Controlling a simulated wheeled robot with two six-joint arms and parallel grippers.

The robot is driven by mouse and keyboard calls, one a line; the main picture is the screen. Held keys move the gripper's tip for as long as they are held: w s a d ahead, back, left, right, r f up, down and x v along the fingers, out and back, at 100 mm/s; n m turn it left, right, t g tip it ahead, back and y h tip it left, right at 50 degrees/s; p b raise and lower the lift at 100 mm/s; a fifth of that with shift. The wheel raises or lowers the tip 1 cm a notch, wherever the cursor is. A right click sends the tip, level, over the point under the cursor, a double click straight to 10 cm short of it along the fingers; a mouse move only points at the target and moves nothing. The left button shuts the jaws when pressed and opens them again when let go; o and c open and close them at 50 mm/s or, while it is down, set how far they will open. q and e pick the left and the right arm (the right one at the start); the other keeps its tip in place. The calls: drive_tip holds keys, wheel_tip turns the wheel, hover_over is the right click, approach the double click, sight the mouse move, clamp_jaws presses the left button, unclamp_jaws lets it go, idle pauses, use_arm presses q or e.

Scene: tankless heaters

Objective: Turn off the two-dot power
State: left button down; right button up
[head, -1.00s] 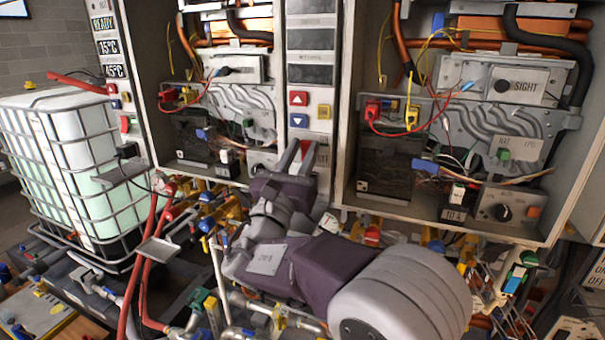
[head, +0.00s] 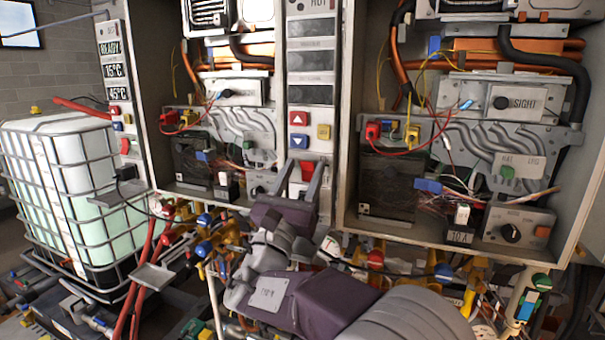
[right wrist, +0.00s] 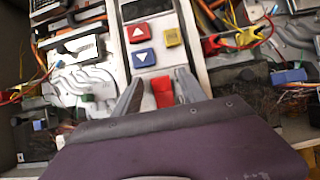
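A red rocker switch (head: 308,171) sits low on the narrow middle control panel, below the blue down button (head: 298,140). It also shows in the right wrist view (right wrist: 162,92). My right gripper (head: 301,172) is open at this switch, with one finger on each side of it. In the right wrist view my right gripper (right wrist: 158,90) has a gap on the left of the switch; its right finger is very close to it, and contact cannot be told. Another red switch (head: 125,146) is on the left panel. I cannot make out any two-dot mark. My left gripper is not in view.
A red up button (head: 298,119) and a yellow button (head: 324,132) are above the switch. Open heater cabinets with wires and pipes flank the panel. Crowded pipes and valves (head: 375,258) lie below. A caged white tank (head: 60,170) stands at left.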

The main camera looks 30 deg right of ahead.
drive_tip(key=b+v, duration=0.2)
drive_tip(key=v, duration=0.6)
drive_tip(key=shift+a+f+b, duration=0.1)
drive_tip(key=shift+a+b, duration=0.05)
drive_tip(key=shift+b, duration=0.25)
drive_tip(key=shift+s+a+f, duration=0.2)
drive_tip(key=shift+s+a, duration=0.05)
drive_tip(key=shift+s, duration=0.05)
